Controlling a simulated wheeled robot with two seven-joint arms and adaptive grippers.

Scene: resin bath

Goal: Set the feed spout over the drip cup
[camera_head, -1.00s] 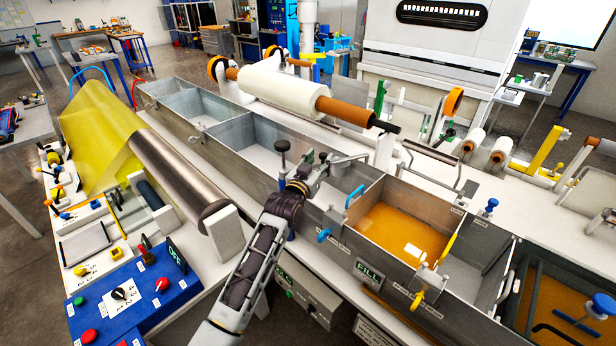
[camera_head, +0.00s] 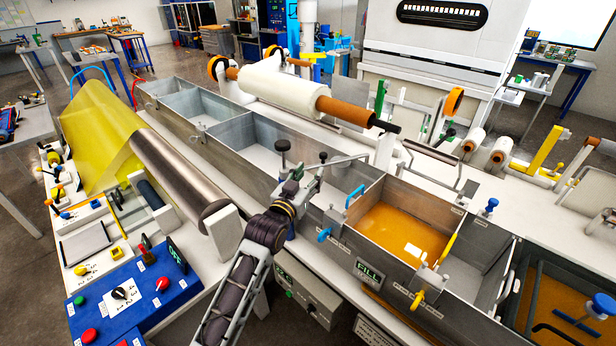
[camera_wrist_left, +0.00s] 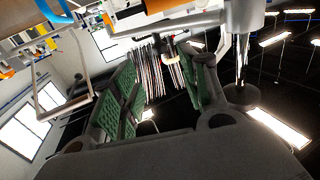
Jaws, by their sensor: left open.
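The feed spout (camera_head: 345,162) is a thin grey metal pipe above the near wall of the trough, with a small dark knob on it. A post with a black knob (camera_head: 283,146) stands at its left. My left gripper (camera_head: 309,182) is open and empty, just below and in front of the spout. In the left wrist view its green pads (camera_wrist_left: 163,85) are apart; the spout pipe (camera_wrist_left: 168,22) crosses above them and the post's dark knob (camera_wrist_left: 240,95) is at right. I cannot pick out the drip cup. My right gripper is out of view.
A steel roller (camera_head: 180,172) and a blue control box (camera_head: 130,292) are at left. A white roll (camera_head: 283,92) hangs behind.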

